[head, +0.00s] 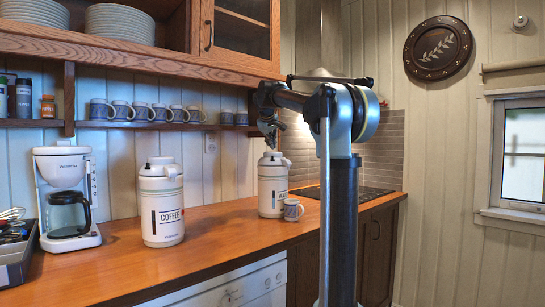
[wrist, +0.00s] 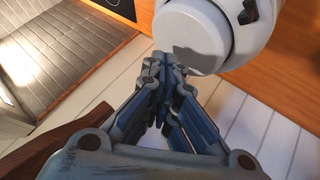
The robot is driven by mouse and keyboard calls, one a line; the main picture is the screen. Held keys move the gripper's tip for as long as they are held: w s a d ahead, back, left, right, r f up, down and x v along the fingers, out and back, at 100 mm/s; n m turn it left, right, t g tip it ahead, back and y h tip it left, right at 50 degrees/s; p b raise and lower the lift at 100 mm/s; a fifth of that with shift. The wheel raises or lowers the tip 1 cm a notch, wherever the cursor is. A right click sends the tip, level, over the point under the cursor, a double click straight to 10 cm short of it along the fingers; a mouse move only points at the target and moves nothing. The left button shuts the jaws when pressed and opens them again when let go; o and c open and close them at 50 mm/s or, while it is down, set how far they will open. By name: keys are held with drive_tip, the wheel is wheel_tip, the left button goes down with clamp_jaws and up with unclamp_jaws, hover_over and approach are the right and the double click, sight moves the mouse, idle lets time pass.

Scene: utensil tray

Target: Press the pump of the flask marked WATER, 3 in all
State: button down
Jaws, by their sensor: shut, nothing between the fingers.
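A white flask (head: 272,190) stands on the wooden counter, right of centre in the head view. Its label is turned aside and too small to read surely. Another white flask (head: 162,207), further left, is clearly marked COFFEE. My gripper (head: 272,143) is just above the top of the right flask, pointing down. In the wrist view my gripper (wrist: 172,68) is shut and empty, with its fingertips by the edge of the round white flask top (wrist: 192,35). I cannot tell whether they touch it.
A small patterned mug (head: 293,210) stands close to the right flask's front. A coffee maker (head: 67,195) and a dark utensil tray (head: 15,262) are at the left. A shelf with several mugs (head: 145,112) runs above. A dark cooktop (head: 345,192) is behind my arm. The counter between the flasks is clear.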

drive_tip(key=shift+f, duration=1.4)
idle(1.6)
drive_tip(key=shift+r, duration=1.45)
drive_tip(key=shift+r, duration=0.15)
drive_tip(key=shift+r, duration=2.4)
drive_tip(key=s+d+f+m+g, duration=0.2)
drive_tip(key=s+f, duration=1.5)
drive_tip(key=f, duration=0.1)
drive_tip(key=s+d+f+m+g+y, duration=0.1)
drive_tip(key=s+d+f+m+g, duration=0.1)
drive_tip(key=s+f, duration=1.6)
drive_tip(key=s+d+f+m+g+y, duration=0.1)
drive_tip(key=s+d+f, duration=0.3)
drive_tip(key=s+f, duration=1.3)
drive_tip(key=shift+s+d+f+m+g, duration=0.15)
drive_tip(key=shift+s+f+m+g, duration=0.1)
drive_tip(key=shift+f+m+g, duration=0.55)
